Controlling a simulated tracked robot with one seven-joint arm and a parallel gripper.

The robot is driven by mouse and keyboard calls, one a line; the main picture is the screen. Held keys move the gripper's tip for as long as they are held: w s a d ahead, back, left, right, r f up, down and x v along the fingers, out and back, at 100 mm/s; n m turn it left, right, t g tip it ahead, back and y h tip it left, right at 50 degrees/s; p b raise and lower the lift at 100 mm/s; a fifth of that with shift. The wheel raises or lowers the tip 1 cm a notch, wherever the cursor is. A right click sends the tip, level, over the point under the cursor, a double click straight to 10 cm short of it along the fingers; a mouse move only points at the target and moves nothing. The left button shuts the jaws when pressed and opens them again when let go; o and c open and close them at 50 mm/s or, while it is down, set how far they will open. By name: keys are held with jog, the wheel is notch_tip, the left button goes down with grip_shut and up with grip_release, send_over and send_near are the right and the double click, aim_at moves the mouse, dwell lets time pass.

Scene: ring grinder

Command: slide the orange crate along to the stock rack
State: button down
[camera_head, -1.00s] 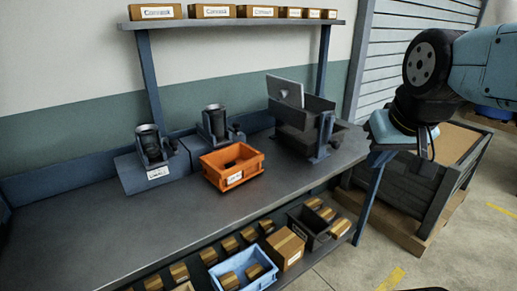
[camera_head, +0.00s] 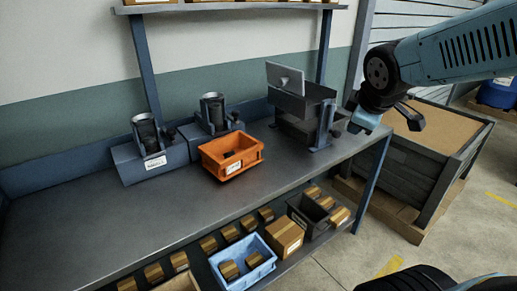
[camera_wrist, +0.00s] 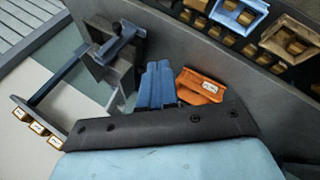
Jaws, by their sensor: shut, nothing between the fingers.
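The orange crate (camera_head: 231,160) stands upright on the grey workbench, in front of the right-hand of two dark cup-topped fixtures. My gripper (camera_head: 366,118) is beyond the bench's right end, well apart from the crate. In the wrist view its blue fingers (camera_wrist: 157,84) are together and empty. A dark tiered stand (camera_head: 303,118) with a grey plate sits right of the crate; I cannot tell whether it is the stock rack.
The two fixtures (camera_head: 150,155) (camera_head: 212,128) stand behind and left of the crate. The bench front-left (camera_head: 100,230) is clear. Below, a shelf holds a blue bin (camera_head: 243,272), a carton (camera_head: 284,238) and several small boxes. A large dark crate (camera_head: 425,170) stands at the right.

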jog(key=w+a+f+n, duration=0.2)
jog(key=w+n, duration=0.3)
jog(key=n, duration=0.2)
jog(key=n+y, duration=0.5)
jog(key=n, duration=1.8)
send_near(253, 151)
notch_tip(253, 151, down, 5)
jog(key=shift+w+a+r, duration=0.1)
jog(key=shift+w+a, duration=0.2)
jog(key=shift+w, duration=0.3)
jog(key=shift+w+a, duration=0.3)
jog(key=shift+w, duration=0.35)
jog(key=shift+w+a, duration=0.3)
jog(key=shift+w, duration=0.25)
